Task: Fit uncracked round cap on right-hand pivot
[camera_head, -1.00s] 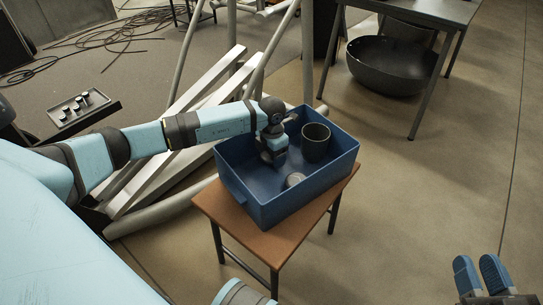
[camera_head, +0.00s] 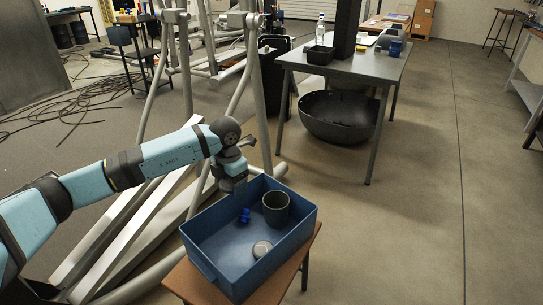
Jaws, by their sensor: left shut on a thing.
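My left gripper (camera_head: 234,184) is above the back left corner of the blue bin (camera_head: 215,268), pointing down. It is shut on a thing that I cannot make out. A light grey round cap (camera_head: 262,248) lies on the bin floor near the front; I cannot tell whether it is cracked. The elliptical's frame stands behind, with one pivot head at the left (camera_head: 175,16) and the right-hand pivot (camera_head: 245,20) at the top of its grey upright. My right gripper is out of view.
A dark cup (camera_head: 276,208) and a small blue part (camera_head: 244,215) are in the bin, which rests on a small brown table (camera_head: 290,272). A grey table (camera_head: 355,62) with a big dark bowl (camera_head: 338,117) below stands behind right. Floor at right is clear.

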